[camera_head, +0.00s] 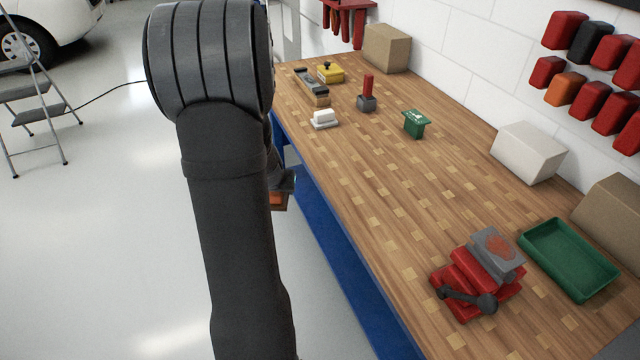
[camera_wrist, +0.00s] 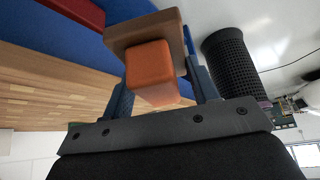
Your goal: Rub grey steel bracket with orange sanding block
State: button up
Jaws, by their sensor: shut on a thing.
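The grey steel bracket (camera_head: 485,241) is held in a red vise (camera_head: 460,291) at the near right of the bench. A rust-orange patch shows on the bracket's upper face. My gripper (camera_wrist: 160,72) is shut on the orange sanding block (camera_wrist: 151,72), which has a brown pad at its far end and sits between the blue fingers in the wrist view. In the head view the block (camera_head: 278,201) shows only partly beside my dark arm, off the bench's left edge. My gripper is well apart from the bracket.
A green tray (camera_head: 566,262) lies right of the vise. A white box (camera_head: 527,152) and cardboard boxes stand along the wall. A green item (camera_head: 415,124), a red-handled tool (camera_head: 367,92) and a white brush-like item (camera_head: 325,119) stand farther back. The bench middle is clear.

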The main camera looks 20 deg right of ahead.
jog(key=w+a+f+n, duration=0.1)
jog(key=w+a, duration=0.1)
jog(key=a, duration=0.4)
jog(key=s+d+r+m+g+h, duration=0.1)
jog(key=s+d+r+m, duration=0.15)
jog(key=d, duration=0.35)
jog(key=s+d+r+m+g+h, duration=0.1)
jog(key=d+m, duration=0.3)
jog(key=d, duration=0.1)
jog(key=s+d+r+m+g+h, duration=0.1)
jog(key=s+d+m, duration=0.15)
jog(key=d, duration=0.35)
notch_tip(320, 180, up, 19)
jog(key=m+g+y, duration=0.6)
jog(key=m+g, duration=0.2)
jog(key=m, duration=1.5)
send_over(494, 237)
jog(key=w, duration=0.1)
jog(key=shift+w+a+f, duration=0.1)
jog(key=shift+w+f, duration=0.05)
jog(key=shift+f, duration=1.5)
jog(key=shift+w+f, duration=0.1)
jog(key=shift+f, duration=2.25)
jog(key=shift+s, duration=0.85)
jog(key=shift+c, duration=0.8)
jog(key=shift+s, duration=3)
jog(key=shift+w, duration=3.95)
notch_tip(494, 237, up, 8)
jog(key=shift+r, duration=0.15)
